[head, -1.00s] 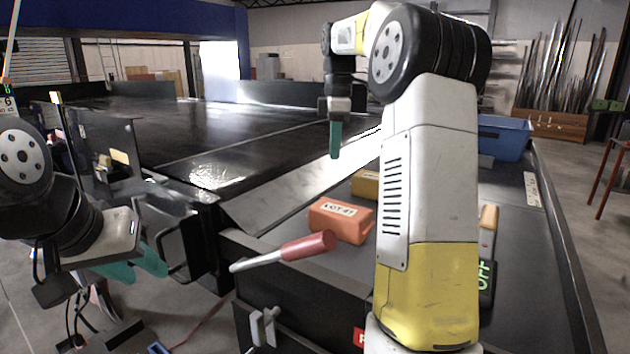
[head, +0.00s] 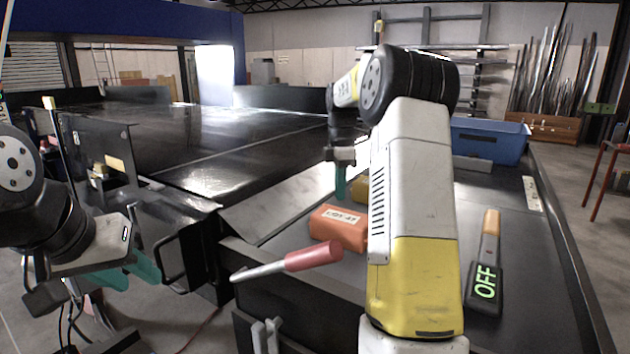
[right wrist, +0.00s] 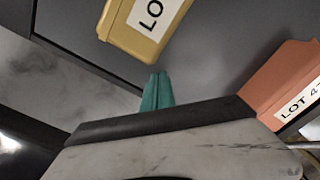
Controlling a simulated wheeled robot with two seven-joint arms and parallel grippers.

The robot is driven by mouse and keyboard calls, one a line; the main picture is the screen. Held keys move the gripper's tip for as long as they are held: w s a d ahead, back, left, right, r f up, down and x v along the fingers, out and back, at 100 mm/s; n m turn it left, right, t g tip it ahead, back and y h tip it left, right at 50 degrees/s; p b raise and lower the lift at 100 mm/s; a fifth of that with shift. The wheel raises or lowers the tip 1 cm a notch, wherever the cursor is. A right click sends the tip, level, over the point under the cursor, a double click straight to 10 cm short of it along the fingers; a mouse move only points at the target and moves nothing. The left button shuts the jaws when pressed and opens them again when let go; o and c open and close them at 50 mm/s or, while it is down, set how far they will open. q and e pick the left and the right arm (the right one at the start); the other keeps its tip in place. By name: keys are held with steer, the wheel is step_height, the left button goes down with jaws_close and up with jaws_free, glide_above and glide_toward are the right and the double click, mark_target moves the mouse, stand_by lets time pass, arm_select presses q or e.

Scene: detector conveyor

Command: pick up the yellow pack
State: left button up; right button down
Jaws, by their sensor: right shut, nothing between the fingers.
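The yellow pack (head: 361,190) lies on the dark conveyor bed, partly hidden behind my right arm in the head view. In the right wrist view the yellow pack (right wrist: 146,24) shows at the top, with part of a white "LO..." label, cut off by the frame edge. My right gripper (head: 340,182) has its teal fingers together, pointing down, just left of the pack in the head view. In the right wrist view its fingertips (right wrist: 157,78) appear just below the pack, apart from it and empty. My left gripper (head: 130,271) is open and empty at far left.
An orange pack (head: 339,226) marked "LOT 47" lies nearer than the yellow one. A red-handled tool (head: 313,255) rests near the bed's front left edge. A device reading "OFF" (head: 485,280) lies at right; a blue bin (head: 490,138) stands behind.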

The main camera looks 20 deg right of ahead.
steer(key=shift+d, duration=0.85)
